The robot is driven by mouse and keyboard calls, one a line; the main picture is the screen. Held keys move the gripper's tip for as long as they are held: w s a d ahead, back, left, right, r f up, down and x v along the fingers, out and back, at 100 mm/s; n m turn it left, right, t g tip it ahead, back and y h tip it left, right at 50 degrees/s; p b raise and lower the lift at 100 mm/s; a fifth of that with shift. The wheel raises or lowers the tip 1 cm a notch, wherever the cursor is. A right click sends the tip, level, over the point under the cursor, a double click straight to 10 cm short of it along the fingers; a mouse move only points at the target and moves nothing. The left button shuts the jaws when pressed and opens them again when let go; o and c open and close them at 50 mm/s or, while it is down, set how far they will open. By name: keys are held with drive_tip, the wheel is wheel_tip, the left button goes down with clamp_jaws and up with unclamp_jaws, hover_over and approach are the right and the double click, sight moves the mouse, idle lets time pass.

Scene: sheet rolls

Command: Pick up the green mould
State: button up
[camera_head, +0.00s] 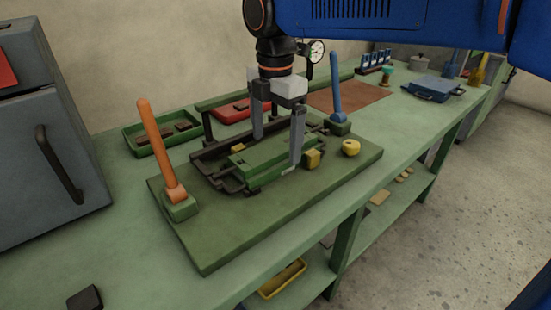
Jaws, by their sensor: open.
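The green mould (268,158) is a long block lying in a dark metal frame (228,184) on a green base board (215,240). My gripper (276,152) points down over the mould with its two grey fingers spread apart. One finger is at the mould's far side and the other at its near side, close to the near edge. I cannot tell whether either finger touches the mould. The mould's far side is partly hidden.
An orange handle (158,148) stands at the board's left and a blue handle (336,95) at its back right. A yellow block (312,158) and yellow knob (351,147) are close on the right. Green (164,151) and red trays lie behind. The near left bench is mostly clear.

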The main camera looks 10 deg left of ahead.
drive_tip(key=shift+f, duration=1.45)
drive_tip(key=shift+r, duration=0.1)
drive_tip(key=c, duration=2.2)
drive_tip(key=shift+o, duration=0.2)
drive_tip(key=shift+r, duration=0.1)
wheel_tip(320, 180, up, 9)
drive_tip(key=shift+r, duration=0.15)
drive_tip(key=shift+d+r, duration=0.1)
drive_tip(key=shift+r, duration=0.15)
